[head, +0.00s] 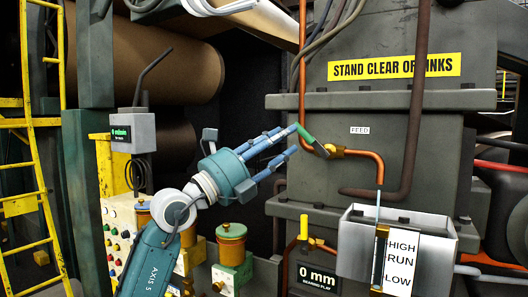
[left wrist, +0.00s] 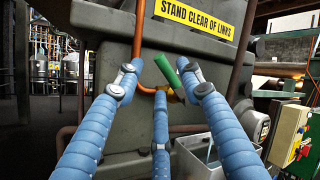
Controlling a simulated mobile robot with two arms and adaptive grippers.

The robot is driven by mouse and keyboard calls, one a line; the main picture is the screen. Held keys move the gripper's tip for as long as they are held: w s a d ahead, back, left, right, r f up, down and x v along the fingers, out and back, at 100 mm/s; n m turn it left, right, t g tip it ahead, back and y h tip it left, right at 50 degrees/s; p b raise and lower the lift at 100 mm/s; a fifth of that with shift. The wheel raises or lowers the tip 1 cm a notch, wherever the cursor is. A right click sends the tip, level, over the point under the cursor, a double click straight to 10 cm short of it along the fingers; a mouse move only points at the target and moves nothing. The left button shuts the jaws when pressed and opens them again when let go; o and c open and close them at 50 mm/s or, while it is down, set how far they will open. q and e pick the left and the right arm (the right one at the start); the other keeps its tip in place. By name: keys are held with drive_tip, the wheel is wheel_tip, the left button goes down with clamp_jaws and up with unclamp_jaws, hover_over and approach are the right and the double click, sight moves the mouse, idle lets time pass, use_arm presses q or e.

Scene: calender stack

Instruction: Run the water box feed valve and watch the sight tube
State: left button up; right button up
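The feed valve (head: 330,150) is a brass body on a copper pipe under the FEED label, with a tilted green lever handle (head: 306,134). My left gripper (head: 293,141) is at the handle's upper end, its fingers spread. In the left wrist view the green handle (left wrist: 167,70) lies between the open fingers, close to the right one; contact is unclear. The grey water box (head: 356,244) is below the pipe outlet, with a pale blue stream (head: 378,203) running down into it. The brass-ended sight tube (head: 380,257) is on its front, beside the HIGH, RUN, LOW plate (head: 401,263); its level is too small to read. My right gripper is not in view.
Grey machine housing with a yellow STAND CLEAR sign (head: 394,67) stands behind the valve. A dark pipe (head: 418,100) runs down to its right. A display (head: 317,278) reads 0 mm.

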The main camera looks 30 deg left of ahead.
use_arm(q)
drive_tip(key=v, duration=0.6)
drive_tip(key=shift+s, duration=0.3)
drive_tip(key=shift+a+f, duration=0.1)
drive_tip(key=shift+a, duration=0.05)
idle(7.0)
